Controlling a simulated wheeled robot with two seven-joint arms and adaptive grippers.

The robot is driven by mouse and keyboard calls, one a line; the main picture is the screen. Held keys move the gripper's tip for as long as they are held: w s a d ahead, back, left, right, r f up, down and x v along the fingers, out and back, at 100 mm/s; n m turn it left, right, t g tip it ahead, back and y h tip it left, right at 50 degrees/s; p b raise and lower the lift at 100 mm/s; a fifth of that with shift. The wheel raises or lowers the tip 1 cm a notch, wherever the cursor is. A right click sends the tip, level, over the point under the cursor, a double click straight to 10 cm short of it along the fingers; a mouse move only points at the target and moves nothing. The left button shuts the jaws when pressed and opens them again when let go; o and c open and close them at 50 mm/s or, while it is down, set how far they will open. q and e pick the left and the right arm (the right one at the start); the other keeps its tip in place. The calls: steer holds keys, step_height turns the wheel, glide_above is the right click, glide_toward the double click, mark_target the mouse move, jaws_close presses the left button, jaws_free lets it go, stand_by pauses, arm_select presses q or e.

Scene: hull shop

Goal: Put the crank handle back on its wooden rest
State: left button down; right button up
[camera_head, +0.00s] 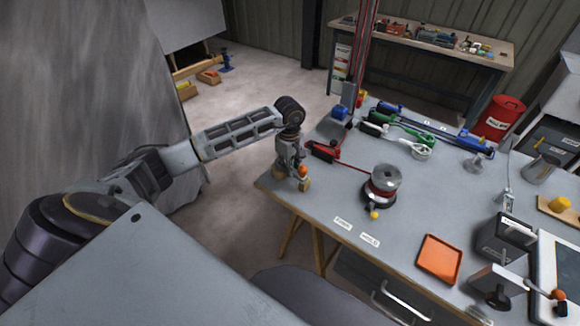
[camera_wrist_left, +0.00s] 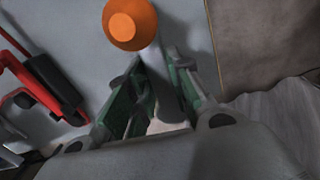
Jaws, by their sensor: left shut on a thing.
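The crank handle shows its orange knob (camera_head: 303,171) at the table's near left corner; it also shows in the left wrist view (camera_wrist_left: 130,24). My left gripper (camera_head: 294,167) is low over that corner, pointing down. It is shut on the crank handle, whose grey bar shows between the green-padded fingers (camera_wrist_left: 155,95). The wooden rest (camera_head: 304,185) shows as small wooden blocks beside and under the gripper. The gripper hides part of the rest, so I cannot tell whether the handle touches it. My right gripper is not in view.
A winch with a silver drum (camera_head: 385,178) stands right of the gripper, with a red line running to a red tool (camera_head: 324,151). An orange tray (camera_head: 438,258) lies nearer the front. Green and blue tools (camera_head: 400,130) lie farther back.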

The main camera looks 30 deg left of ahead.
arm_select(q)
steer(key=shift+f+b, duration=0.25)
steer(key=shift+b, duration=0.1)
stand_by(0.7)
stand_by(0.4)
steer(key=c, duration=1.2)
jaws_free()
steer(key=shift+o, duration=0.4)
steer(key=o, duration=0.3)
steer(key=shift+r, duration=0.2)
steer(key=shift+r+p, duration=1.95)
steer(key=shift+r, duration=1.85)
